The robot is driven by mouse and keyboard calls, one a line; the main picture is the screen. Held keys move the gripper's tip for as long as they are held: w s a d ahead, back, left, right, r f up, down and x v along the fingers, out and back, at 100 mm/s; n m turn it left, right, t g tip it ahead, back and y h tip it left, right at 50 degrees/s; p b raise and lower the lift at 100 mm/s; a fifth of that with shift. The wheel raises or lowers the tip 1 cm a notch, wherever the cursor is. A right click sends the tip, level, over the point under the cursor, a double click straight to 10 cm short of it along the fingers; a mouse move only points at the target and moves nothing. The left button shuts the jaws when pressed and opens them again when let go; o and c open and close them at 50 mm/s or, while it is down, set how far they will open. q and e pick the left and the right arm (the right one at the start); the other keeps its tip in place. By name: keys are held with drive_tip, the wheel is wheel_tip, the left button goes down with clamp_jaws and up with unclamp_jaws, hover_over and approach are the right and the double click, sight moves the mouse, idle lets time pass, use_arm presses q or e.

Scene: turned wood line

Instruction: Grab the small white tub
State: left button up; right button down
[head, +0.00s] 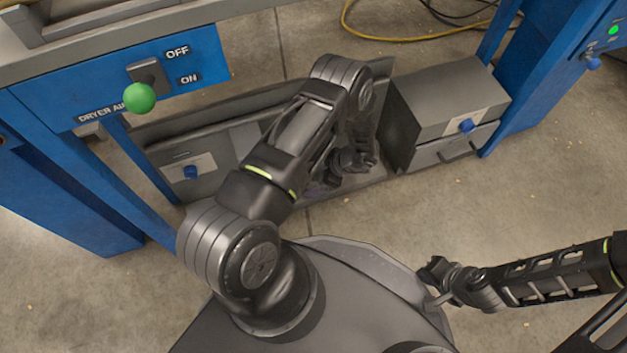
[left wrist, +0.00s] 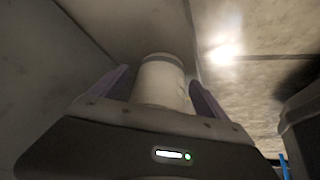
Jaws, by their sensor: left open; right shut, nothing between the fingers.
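The small white tub (left wrist: 163,82) stands between the two fingers of my left gripper (left wrist: 160,90) in the left wrist view. The fingers are open, one on each side of the tub, and I cannot tell whether either touches it. The tub's lower part is hidden behind the gripper body. In the head view my left gripper (head: 322,186) reaches down by the low grey tray, and my arm hides the tub. My right gripper (head: 430,287) is shut and empty at the lower right, away from the tub.
A grey cabinet (head: 440,95) with a blue-knobbed drawer stands right of my left arm. A blue panel (head: 60,90) with a green ball (head: 139,98) is upper left. The right floor is clear.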

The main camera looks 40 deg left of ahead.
use_arm(q)
drive_tip(key=shift+a+f, duration=0.1)
drive_tip(key=shift+f, duration=0.05)
idle(0.5)
drive_tip(key=c, duration=1.4)
drive_tip(key=shift+s, duration=0.1)
drive_tip(key=shift+c, duration=0.2)
use_arm(e)
drive_tip(key=shift+d+r, duration=0.1)
